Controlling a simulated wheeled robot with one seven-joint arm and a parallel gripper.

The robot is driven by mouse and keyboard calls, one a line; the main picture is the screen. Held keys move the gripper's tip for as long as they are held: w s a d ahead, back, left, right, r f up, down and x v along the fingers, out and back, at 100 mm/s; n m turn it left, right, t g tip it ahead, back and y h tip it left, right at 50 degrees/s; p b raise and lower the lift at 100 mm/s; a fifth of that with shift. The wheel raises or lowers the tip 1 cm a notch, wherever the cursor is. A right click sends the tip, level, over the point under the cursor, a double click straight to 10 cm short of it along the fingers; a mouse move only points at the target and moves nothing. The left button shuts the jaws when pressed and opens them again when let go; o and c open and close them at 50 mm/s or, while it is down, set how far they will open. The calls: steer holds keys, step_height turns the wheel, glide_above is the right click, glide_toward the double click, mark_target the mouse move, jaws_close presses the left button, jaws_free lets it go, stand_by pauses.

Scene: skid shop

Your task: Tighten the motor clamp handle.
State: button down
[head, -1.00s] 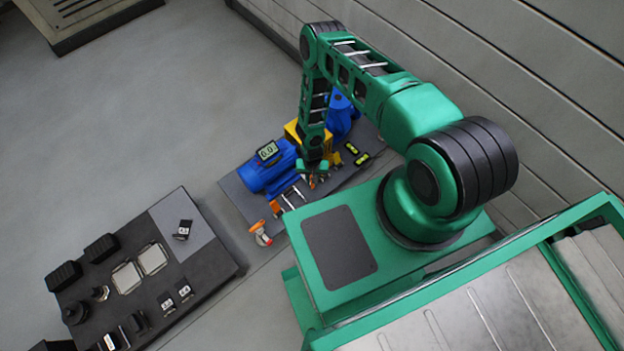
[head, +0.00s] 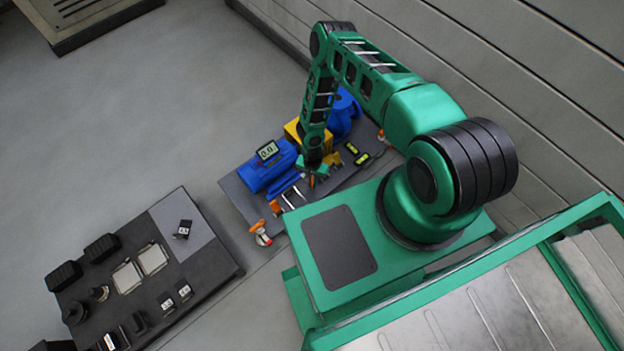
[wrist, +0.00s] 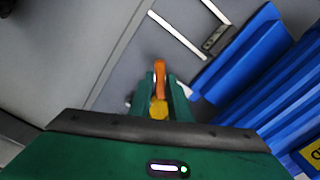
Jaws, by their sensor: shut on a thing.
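The blue motor (head: 265,172) with a small display reading about 0.0 sits on the dark skid plate; its ribbed blue side (wrist: 280,85) fills the right of the wrist view. My gripper (wrist: 159,95) is shut on an orange handle (wrist: 160,72), which stands between the green fingers; I take it for the motor clamp handle. In the head view my gripper (head: 313,176) is low beside the motor's right end. The handle's lower end is hidden by the fingers. Another orange handle (head: 275,207) is at the plate's near left.
A yellow part (head: 294,131) and a blue pump body (head: 344,112) stand behind my gripper. Yellow-green levels (head: 356,153) lie to its right. A dark bench (head: 150,270) with several parts is at left.

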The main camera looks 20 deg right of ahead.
steer(key=shift+w+a+m, duration=0.2)
steer(key=shift+m, duration=0.8)
steer(key=shift+w+a+m, duration=0.1)
steer(key=shift+a+m, duration=0.05)
steer(key=shift+m, duration=1.25)
steer(key=c, duration=1.6)
jaws_free()
steer(key=shift+d, duration=0.2)
